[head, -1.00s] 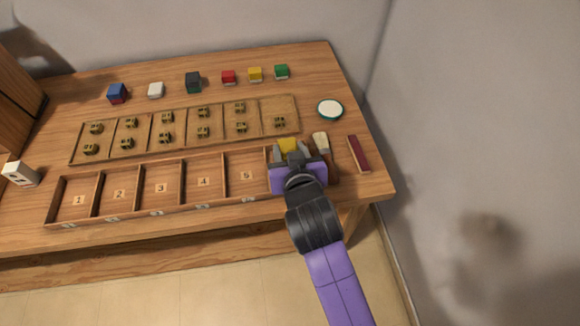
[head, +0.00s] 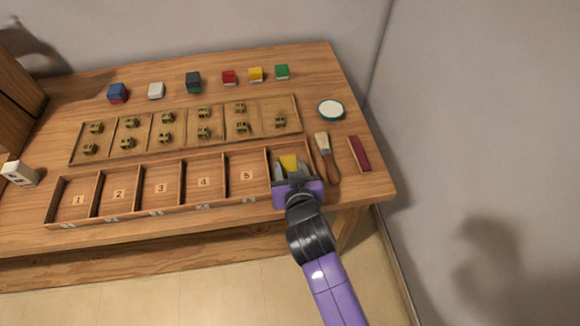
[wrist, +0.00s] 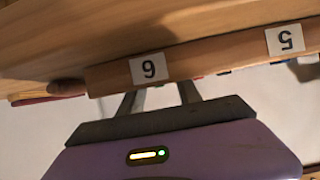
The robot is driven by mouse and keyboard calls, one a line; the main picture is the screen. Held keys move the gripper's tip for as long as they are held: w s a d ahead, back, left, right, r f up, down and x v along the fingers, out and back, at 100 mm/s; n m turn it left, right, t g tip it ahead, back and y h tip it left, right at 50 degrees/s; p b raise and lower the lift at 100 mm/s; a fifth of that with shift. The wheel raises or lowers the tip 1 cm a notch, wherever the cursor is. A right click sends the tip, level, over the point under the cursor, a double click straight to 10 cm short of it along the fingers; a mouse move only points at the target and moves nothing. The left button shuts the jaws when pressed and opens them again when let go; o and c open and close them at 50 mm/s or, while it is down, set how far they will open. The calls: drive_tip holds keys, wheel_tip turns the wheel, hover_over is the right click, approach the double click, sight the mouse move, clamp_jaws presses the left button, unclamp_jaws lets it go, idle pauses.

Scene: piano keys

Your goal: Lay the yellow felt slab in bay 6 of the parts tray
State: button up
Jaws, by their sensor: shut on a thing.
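The yellow felt slab (head: 289,162) is between the fingers of my gripper (head: 291,168), which is shut on it. Both are at bay 6, the rightmost compartment of the parts tray (head: 155,213). I cannot tell whether the slab touches the bay floor. My gripper and wrist hide most of bay 6 in the head view. In the wrist view, my gripper's fingers (wrist: 160,100) pass behind the tray's front wall, which carries a "6" label (wrist: 149,68). The slab is hidden there.
A brush (head: 329,160) lies just right of bay 6, with a dark red block (head: 359,154) beyond it. A round white-topped dish (head: 331,110) is behind them. A shallow divided tray (head: 290,98) with small brass-coloured parts lies behind. Several coloured blocks stand along the back.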

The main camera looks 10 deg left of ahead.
drive_tip(key=o, duration=1.3)
drive_tip(key=shift+r, duration=0.15)
drive_tip(key=v, duration=1.2)
drive_tip(key=s+d+f, duration=0.3)
drive_tip(key=s+d, duration=0.9)
drive_tip(key=s, duration=0.1)
drive_tip(key=s+d+r+m+h, duration=0.1)
drive_tip(key=s+d+r, duration=0.2)
drive_tip(key=s, duration=0.2)
drive_tip(key=s+d+r+m+t+h, duration=0.1)
drive_tip(key=s+d+r, duration=0.2)
drive_tip(key=s, duration=0.2)
drive_tip(key=s+d+r+m+t+h, duration=0.1)
drive_tip(key=s+d+r, duration=0.2)
drive_tip(key=s, duration=0.2)
drive_tip(key=shift+s+d+h, duration=0.15)
drive_tip(key=shift+d+h, duration=0.15)
